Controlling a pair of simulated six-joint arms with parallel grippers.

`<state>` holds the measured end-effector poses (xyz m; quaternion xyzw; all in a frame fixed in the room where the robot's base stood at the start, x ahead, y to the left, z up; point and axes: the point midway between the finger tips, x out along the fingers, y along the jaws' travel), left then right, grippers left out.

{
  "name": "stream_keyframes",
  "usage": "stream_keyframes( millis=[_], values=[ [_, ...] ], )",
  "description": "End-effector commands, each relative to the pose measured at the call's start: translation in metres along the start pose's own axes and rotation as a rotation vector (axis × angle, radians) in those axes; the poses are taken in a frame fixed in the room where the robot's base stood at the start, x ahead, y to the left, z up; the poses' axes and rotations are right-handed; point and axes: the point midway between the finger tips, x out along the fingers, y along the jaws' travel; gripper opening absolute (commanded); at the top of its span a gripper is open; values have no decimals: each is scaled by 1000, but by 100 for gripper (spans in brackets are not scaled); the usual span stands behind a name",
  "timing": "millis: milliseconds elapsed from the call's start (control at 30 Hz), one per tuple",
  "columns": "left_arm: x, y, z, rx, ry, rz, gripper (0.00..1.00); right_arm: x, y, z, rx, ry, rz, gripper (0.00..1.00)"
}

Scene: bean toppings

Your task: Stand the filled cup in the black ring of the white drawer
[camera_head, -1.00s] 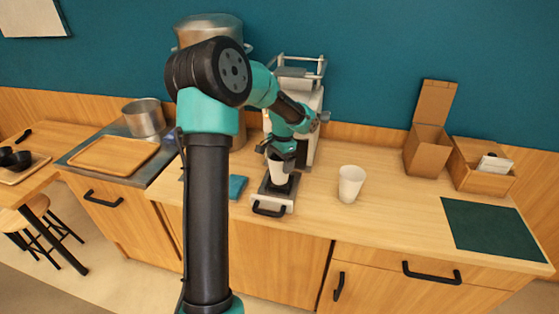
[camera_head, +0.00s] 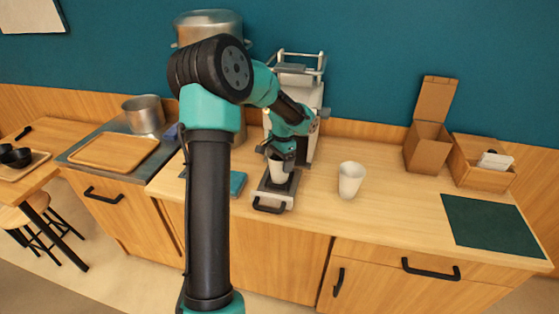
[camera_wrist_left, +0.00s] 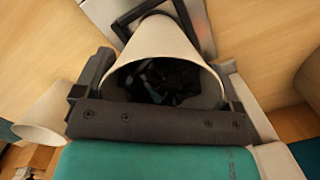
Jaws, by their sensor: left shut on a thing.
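My left gripper (camera_head: 279,157) is shut on a white cup (camera_head: 281,169), with one jaw on each side. In the left wrist view this cup (camera_wrist_left: 150,42) holds dark pieces, and the gripper (camera_wrist_left: 160,100) spans it near its rim. The cup looks upright over the white drawer (camera_head: 265,198) of the machine. The black ring (camera_wrist_left: 183,10) shows partly behind the cup; the cup hides much of it. I cannot tell whether the cup's base touches the drawer. My right gripper is not in view.
A second white cup (camera_head: 351,180) stands on the counter to the right. The white machine (camera_head: 312,95) rises just behind the drawer. A black handle (camera_head: 269,207) is on the drawer's front. A dark green mat (camera_head: 490,225) and boxes (camera_head: 428,145) lie farther right.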

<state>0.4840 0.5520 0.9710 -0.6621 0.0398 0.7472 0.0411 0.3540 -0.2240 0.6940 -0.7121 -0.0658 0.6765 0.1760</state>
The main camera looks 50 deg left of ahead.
Motion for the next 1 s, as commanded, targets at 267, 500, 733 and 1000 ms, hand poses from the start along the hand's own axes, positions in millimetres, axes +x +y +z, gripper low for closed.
stream_keyframes(
  millis=[267, 500, 733, 1000],
  values=[
    [0, 0, 0, 0, 0, 0, 55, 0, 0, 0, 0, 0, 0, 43],
    [5, 0, 0, 0, 0, 0, 55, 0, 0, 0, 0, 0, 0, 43],
    [8, 0, -1, 0, 0, 0, 55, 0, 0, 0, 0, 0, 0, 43],
    [8, 0, -1, 0, 0, 0, 95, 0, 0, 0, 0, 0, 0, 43]
  ],
)
